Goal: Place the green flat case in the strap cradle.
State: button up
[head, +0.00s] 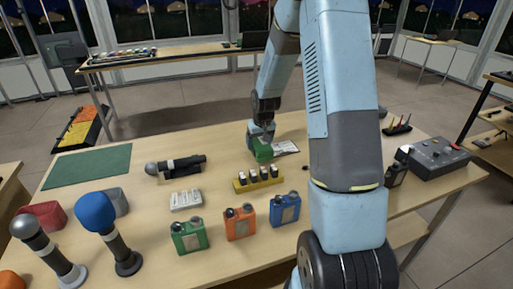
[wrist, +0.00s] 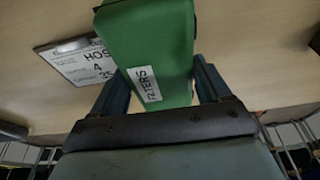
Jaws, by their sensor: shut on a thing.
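The green flat case (wrist: 152,45) is between the two fingers of my gripper (wrist: 160,70) in the wrist view, with a white label reading "FILTERS" facing the camera. My gripper is shut on it. In the head view my gripper (head: 261,136) points down over the far middle of the table, and the green case (head: 263,152) shows below it, close to the tabletop. I cannot tell whether the case touches the table. I cannot identify the strap cradle with certainty in either view; my arm hides part of the table's right side.
A yellow block with several small bottles (head: 258,181) stands just in front of the case. A printed card (head: 285,148) lies beside it. A black microphone (head: 176,165) lies left. Green and orange boxes (head: 240,224) stand nearer. A green mat (head: 88,166) lies bare at far left.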

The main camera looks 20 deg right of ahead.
jog(key=shift+f, duration=1.1)
jog(key=shift+f, duration=0.1)
jog(key=o, duration=1.4)
